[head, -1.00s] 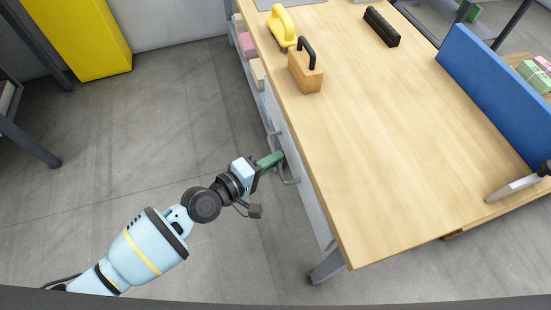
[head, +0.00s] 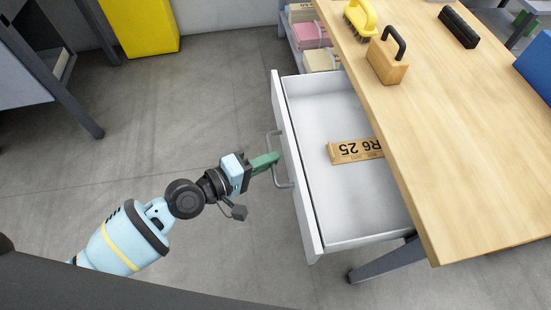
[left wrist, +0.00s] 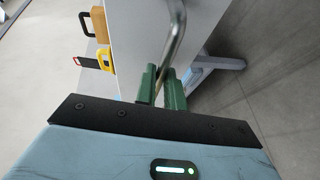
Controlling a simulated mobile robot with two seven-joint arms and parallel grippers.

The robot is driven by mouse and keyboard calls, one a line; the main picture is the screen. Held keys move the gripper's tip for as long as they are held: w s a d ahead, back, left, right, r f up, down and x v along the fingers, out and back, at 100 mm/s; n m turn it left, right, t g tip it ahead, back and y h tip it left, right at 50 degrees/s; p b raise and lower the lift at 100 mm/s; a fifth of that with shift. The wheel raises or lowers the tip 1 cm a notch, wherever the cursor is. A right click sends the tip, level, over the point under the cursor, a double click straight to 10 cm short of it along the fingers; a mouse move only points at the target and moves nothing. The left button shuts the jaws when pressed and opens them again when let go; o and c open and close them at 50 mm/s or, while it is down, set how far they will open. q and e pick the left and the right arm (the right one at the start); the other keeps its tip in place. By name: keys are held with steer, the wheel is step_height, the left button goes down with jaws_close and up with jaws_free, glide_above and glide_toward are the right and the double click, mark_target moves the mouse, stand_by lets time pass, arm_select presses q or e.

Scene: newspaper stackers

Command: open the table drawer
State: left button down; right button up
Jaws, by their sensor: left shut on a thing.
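The white table drawer (head: 310,215) stands pulled well out from the wooden table (head: 440,190) in the head view. Its grey bar handle (head: 284,184) is on the front panel. My left gripper (head: 273,159) is shut on the handle, with its green fingers around the bar. In the left wrist view the handle (left wrist: 176,40) runs between the green fingers (left wrist: 163,84). A wooden block marked "R6 25" (head: 355,151) lies inside the drawer, partly under the table top. My right gripper is not in view.
On the table top stand a yellow-handled brush (head: 360,18), a wooden block with a black handle (head: 388,60) and a black brush (head: 459,27). Paper bundles (head: 310,35) sit on shelving behind the drawer.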

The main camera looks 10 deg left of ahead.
arm_select(q)
steer(key=a, duration=0.1)
steer(key=s+a+b, duration=0.1)
steer(key=a, duration=0.1)
steer(key=shift+a, duration=0.2)
stand_by(0.3)
steer(key=c, duration=1.5)
jaws_free()
steer(key=shift+s+a, duration=0.1)
steer(key=shift+s, duration=0.05)
